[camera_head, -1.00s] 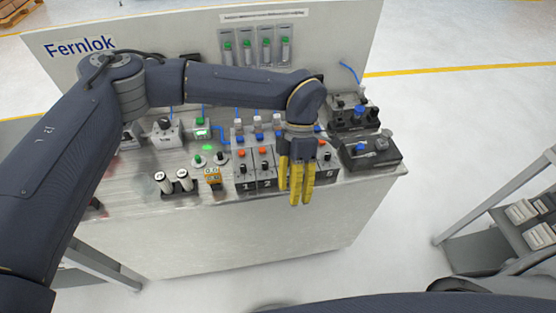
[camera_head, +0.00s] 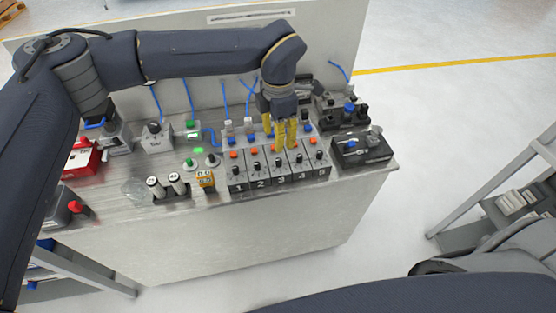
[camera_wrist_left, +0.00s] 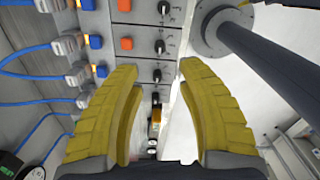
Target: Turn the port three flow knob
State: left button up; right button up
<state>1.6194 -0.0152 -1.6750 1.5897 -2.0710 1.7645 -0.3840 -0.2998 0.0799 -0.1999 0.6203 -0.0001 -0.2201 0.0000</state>
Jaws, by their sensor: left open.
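The port three flow knob (camera_head: 278,162) is a small black knob on the module numbered 3, in a row of modules numbered 1 to 5 on the bench. My left gripper (camera_head: 280,138) hangs over the back part of this row, fingers pointing down, open and empty. In the head view its fingertips appear just behind the port three knob; I cannot tell whether they touch anything. In the left wrist view, the spread yellow fingers (camera_wrist_left: 157,72) frame a column of black knobs; their numbers cannot be read there. My right gripper is not in view.
Orange buttons (camera_head: 254,150) sit behind the knobs, with blue fittings and hoses behind those. A black box with a blue knob (camera_head: 362,147) stands right of the row. White cylinders (camera_head: 165,187) and a yellow meter (camera_head: 205,180) stand left. The bench front strip is clear.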

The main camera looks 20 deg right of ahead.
aim_at(278, 160)
pick_arm(q)
notch_tip(278, 160, down, 10)
jog(key=shift+f, duration=0.2)
jog(key=shift+o, duration=0.2)
dwell(0.3)
grip_shut()
dwell(0.4)
